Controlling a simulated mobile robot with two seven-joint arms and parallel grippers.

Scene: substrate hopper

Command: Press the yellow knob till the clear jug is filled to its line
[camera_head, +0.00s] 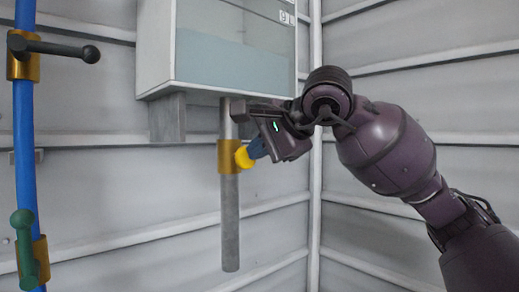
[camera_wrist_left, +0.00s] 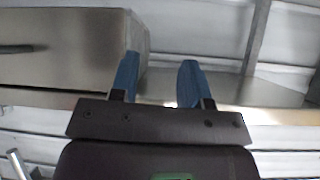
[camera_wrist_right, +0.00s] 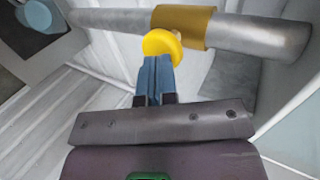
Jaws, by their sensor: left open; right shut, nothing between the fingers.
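The yellow knob (camera_head: 243,158) sits on a brass collar (camera_head: 229,156) around a grey vertical pipe (camera_head: 230,222) under the hopper (camera_head: 235,48). My right gripper (camera_head: 254,150) is shut and empty, with its blue fingertips at the knob. In the right wrist view the fingertips (camera_wrist_right: 156,60) overlap the lower edge of the knob (camera_wrist_right: 160,43); they look to be touching it. My left gripper (camera_wrist_left: 160,62) is open and empty, away from the knob. A pale blue round vessel (camera_wrist_right: 38,16) in the right wrist view may be the clear jug; its line and fill level cannot be read.
A blue pipe (camera_head: 25,150) at the left carries a black-handled valve (camera_head: 60,48) and a green-handled valve (camera_head: 25,245). Ribbed grey walls (camera_head: 420,30) stand behind. A grey box-like surface (camera_wrist_left: 60,50) is near my left gripper.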

